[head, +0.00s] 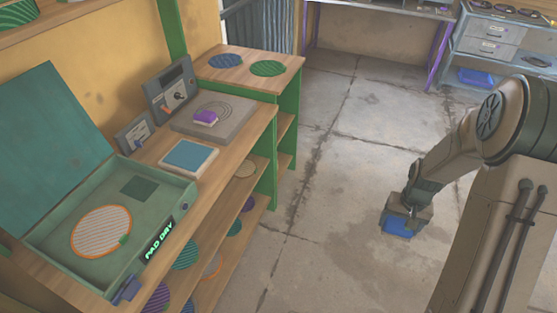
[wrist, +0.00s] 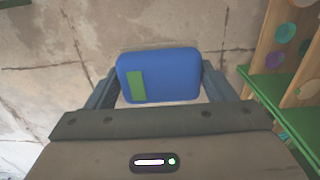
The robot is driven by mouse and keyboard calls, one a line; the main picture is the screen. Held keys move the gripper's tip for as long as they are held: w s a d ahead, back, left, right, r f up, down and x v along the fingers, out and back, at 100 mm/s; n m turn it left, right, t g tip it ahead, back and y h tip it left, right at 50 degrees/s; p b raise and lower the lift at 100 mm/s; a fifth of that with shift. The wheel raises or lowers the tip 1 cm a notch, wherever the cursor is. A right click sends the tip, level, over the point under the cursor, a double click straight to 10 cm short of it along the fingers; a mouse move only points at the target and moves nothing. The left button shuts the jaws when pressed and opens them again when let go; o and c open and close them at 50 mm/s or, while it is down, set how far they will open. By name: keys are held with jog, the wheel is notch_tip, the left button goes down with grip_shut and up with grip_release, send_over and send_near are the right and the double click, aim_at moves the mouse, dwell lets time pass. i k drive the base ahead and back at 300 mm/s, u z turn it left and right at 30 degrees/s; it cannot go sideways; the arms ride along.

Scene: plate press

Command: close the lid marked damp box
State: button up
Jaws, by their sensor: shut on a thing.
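A green box (head: 183,190) sits at the left end of the wooden bench. Its teal lid (head: 50,140) stands open, leaning back; I see no "damp box" lettering on it. A sign (head: 160,240) on the box front glows "PAD DRY". Inside lie an orange-rimmed striped disc (head: 100,230) and a dark green square (head: 138,187). My gripper (head: 404,218) is over the floor, well right of the box. It is shut on a blue block (wrist: 180,72) with a green patch; the block also shows in the head view (head: 398,228).
Discs lie on the shelves below. A metal rack (head: 490,45) stands at the back right. Floor between me and the bench is clear.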

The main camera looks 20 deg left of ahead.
aim_at(140, 188)
jog(key=u, duration=1.3)
